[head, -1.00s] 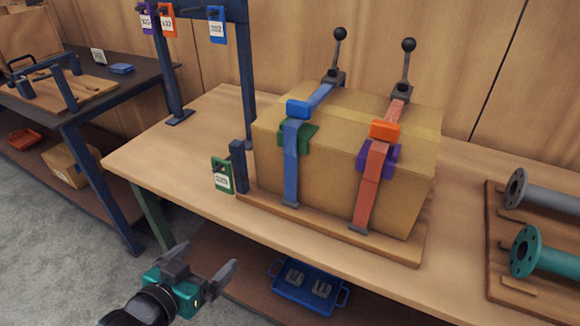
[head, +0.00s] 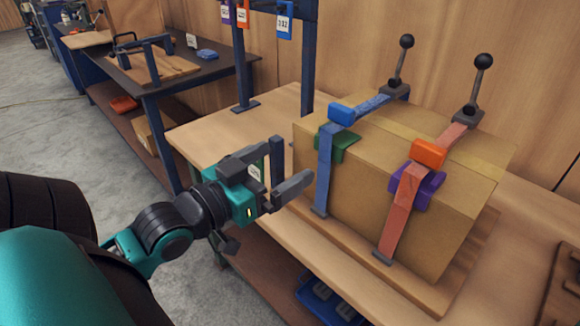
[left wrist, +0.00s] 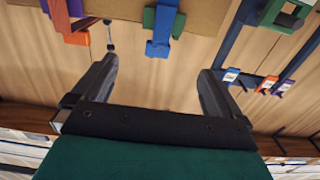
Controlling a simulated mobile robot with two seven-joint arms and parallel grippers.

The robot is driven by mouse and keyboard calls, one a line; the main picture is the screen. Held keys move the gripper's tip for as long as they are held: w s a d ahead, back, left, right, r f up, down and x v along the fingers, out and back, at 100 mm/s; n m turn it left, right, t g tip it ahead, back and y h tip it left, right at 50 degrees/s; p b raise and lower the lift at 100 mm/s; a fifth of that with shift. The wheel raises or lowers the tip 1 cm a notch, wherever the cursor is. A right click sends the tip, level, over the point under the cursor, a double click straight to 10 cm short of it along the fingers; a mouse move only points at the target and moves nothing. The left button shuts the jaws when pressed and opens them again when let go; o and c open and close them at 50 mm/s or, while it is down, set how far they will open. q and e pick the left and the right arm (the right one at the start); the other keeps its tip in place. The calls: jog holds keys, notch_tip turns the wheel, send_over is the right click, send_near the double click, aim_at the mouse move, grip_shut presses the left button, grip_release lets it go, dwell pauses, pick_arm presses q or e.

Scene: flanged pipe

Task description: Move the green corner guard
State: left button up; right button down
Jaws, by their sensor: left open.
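The green corner guard (head: 337,143) sits on the top front edge of the cardboard box (head: 400,190), under the blue strap (head: 324,175) and beside its blue buckle (head: 341,115). In the left wrist view the green guard (left wrist: 148,17) shows at the top, partly hidden by the blue strap. My left gripper (head: 277,171) is open and empty, left of the box and apart from the guard. In the left wrist view its spread fingers (left wrist: 158,70) have nothing between them. My right gripper is not in view.
A purple guard (head: 424,186) sits under the orange strap (head: 404,205). A dark post (head: 277,158) stands behind my left gripper. Two black-knobbed levers (head: 481,64) rise behind the box. A blue tray (head: 325,300) lies below the table. Tabletop left of the post is clear.

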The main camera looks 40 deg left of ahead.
aim_at(338, 140)
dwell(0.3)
pick_arm(q)
jog(key=w, duration=1.2)
jog(key=shift+w+d+p, duration=0.4)
jog(key=shift+d+p, duration=0.05)
jog(key=c, duration=1.1)
